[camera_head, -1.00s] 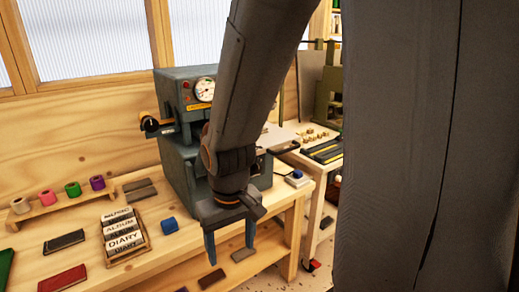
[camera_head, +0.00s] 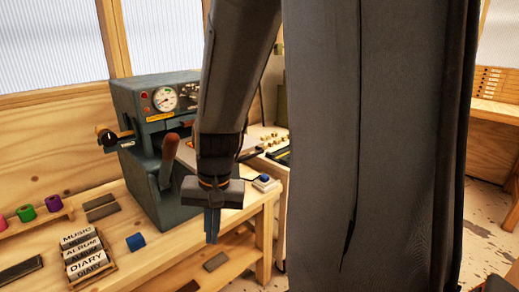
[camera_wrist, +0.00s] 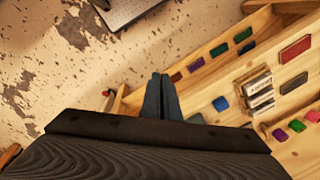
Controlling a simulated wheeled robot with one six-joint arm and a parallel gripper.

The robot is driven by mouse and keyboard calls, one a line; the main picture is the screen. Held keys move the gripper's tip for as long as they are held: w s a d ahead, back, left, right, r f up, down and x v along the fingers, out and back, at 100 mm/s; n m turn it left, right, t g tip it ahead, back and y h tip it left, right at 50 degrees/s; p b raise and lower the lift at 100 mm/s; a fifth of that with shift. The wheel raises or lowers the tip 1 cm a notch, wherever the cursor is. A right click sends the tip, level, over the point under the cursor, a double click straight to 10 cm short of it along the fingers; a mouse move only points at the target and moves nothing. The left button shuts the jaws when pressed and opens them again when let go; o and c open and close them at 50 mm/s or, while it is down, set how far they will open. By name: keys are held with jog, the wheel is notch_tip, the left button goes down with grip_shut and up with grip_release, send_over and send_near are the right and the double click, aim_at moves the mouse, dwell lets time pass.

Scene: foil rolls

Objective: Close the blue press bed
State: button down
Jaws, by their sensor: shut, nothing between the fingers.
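The blue-grey press (camera_head: 150,187) stands on the wooden bench in the head view, with a round gauge and a lever with a brown grip (camera_head: 170,146) on its front. My arm covers its right side, so I cannot tell how far its bed is out. A pale flat plate (camera_head: 188,156) shows between the lever and my arm; I cannot tell whether it belongs to the bed. My gripper (camera_head: 212,238) points down in front of the bench, right of the press's base, shut and empty. In the wrist view its fingers (camera_wrist: 161,98) are together and touch nothing.
A blue cube (camera_head: 136,241) and a rack of lettered blocks (camera_head: 86,257) lie on the bench left of my gripper. Coloured foil rolls (camera_head: 25,213) stand further left. A second bench with small parts (camera_head: 275,142) is behind my arm. Floor is open at right.

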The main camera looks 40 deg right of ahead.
jog(key=d+r+m+t+p, duration=0.1)
jog(key=d+r+m+t, duration=0.1)
jog(key=d+r+m, duration=0.55)
jog(key=w+d+r+m+t+p, duration=0.15)
jog(key=d+r+m, duration=0.35)
jog(key=d+m, duration=0.6)
jog(key=d+r+m+t+p, duration=0.1)
jog(key=d+r+m+t, duration=0.2)
jog(key=d+r+m, duration=0.45)
jog(key=w+f+m+p, duration=0.1)
jog(key=w+f+p, duration=0.1)
jog(key=w+f, duration=0.7)
jog(key=shift+w+d+f+m, duration=0.3)
jog(key=shift+w+d+f, duration=0.1)
jog(key=shift+f, duration=0.25)
jog(key=shift+w+a, duration=0.1)
